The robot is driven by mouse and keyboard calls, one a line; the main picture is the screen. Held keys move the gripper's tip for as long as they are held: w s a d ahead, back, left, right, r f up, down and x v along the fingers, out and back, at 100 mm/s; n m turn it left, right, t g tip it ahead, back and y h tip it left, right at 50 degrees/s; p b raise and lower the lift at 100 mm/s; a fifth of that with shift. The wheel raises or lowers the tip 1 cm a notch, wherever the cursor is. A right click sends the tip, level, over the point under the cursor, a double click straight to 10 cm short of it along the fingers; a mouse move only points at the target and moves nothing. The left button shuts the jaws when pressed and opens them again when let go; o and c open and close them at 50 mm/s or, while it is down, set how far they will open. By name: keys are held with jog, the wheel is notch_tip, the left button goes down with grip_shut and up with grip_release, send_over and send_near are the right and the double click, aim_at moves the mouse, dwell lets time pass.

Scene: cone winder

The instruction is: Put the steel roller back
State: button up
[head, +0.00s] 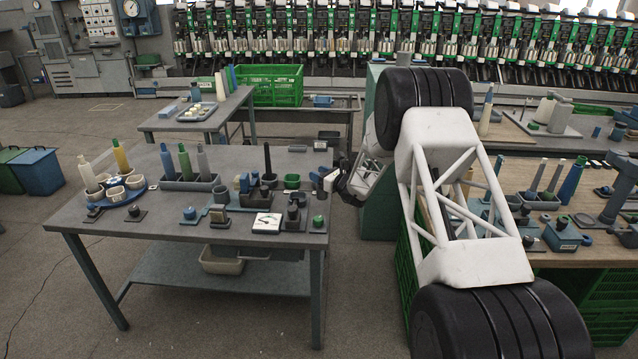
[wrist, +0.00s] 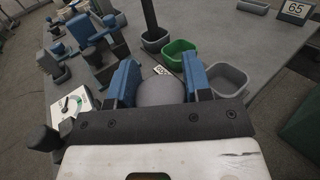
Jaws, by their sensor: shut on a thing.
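The steel roller (wrist: 160,92) shows in the wrist view as a smooth grey rounded body between the two blue fingers. My gripper (wrist: 161,75) is shut on it. Its lower part is hidden behind the dark gripper body. In the head view my gripper (head: 322,178) is over the right end of the near grey table (head: 225,228); the roller cannot be made out there. In the wrist view, a green bin (wrist: 180,52) and a grey bin (wrist: 228,78) lie just beyond the fingers, with a small number card partly hidden beside the roller.
A dark upright post (wrist: 150,20) stands in a small bin beyond the gripper. Blue and dark fixtures (wrist: 85,25) and a white dial box (head: 267,223) crowd the left of my gripper. A card marked 65 (wrist: 295,10) lies farther right, with bare tabletop around it.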

jog(key=shift+f, duration=1.7)
jog(key=shift+f, duration=0.1)
jog(key=o, duration=1.2)
jog(key=v, duration=1.2)
